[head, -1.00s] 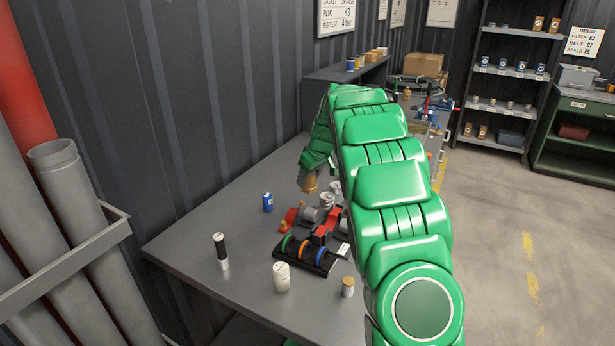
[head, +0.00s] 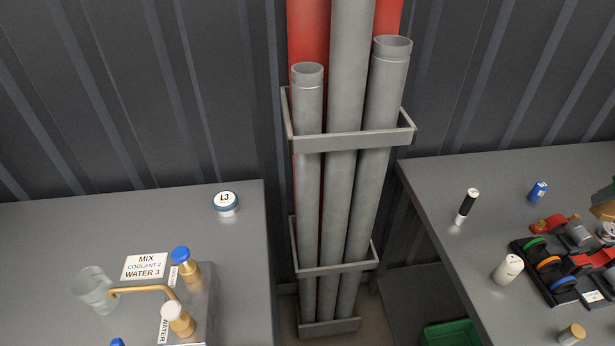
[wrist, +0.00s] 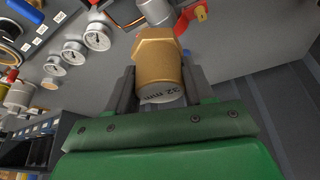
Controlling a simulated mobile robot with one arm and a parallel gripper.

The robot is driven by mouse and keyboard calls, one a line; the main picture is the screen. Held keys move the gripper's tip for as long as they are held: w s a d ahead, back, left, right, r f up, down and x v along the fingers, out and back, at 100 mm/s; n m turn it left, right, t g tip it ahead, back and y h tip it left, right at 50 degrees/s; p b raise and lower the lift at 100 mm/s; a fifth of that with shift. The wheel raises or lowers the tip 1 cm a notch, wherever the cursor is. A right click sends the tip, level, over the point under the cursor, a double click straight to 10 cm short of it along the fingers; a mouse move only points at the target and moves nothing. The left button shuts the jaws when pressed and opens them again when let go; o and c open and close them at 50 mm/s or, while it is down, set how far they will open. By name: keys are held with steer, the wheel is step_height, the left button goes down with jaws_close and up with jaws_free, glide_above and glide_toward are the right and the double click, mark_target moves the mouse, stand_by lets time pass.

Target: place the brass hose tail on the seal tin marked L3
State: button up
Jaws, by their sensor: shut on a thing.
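In the wrist view my gripper (wrist: 159,88) is shut on the brass hose tail (wrist: 158,60), a hexagonal brass piece with a grey end marked 32 mm. The hose tail (head: 604,210) also shows partly at the right edge of the head view, above the right bench and far from the tin. Most of my gripper is outside that view.
Upright grey pipes (head: 345,190) in a rack stand in the gap between the benches. Left of it are a glass jug (head: 94,289), a MIX card (head: 145,266) and brass fittings (head: 180,318). The right bench holds a black-and-white marker (head: 467,206), blue can (head: 538,191) and white bottle (head: 508,268).

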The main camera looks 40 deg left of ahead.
steer(key=s+a+r, duration=0.2)
steer(key=s+a, duration=0.2)
steer(key=a, duration=0.6)
steer(key=s+a+r, duration=0.2)
steer(key=s+a, duration=0.3)
steer(key=a, duration=0.5)
steer(key=s+a+r, duration=0.2)
steer(key=s+a, duration=0.2)
steer(key=a, duration=0.6)
steer(key=s+a+f+n+g+y, duration=0.15)
steer(key=s+a+n, duration=0.55)
steer(key=s+a, duration=0.9)
steer(key=s+a+n+g+y, duration=0.1)
steer(key=s+a+n+g, duration=0.2)
steer(key=s+a+n, duration=0.85)
steer(key=m+t, duration=0.2)
steer(key=m, duration=0.8)
glide_above(221, 194)
steer(key=d, duration=0.2)
steer(key=shift+s+f, duration=0.15)
steer(key=shift+f, duration=2.95)
steer(key=shift+s+f, duration=0.1)
steer(key=shift+f, duration=4.45)
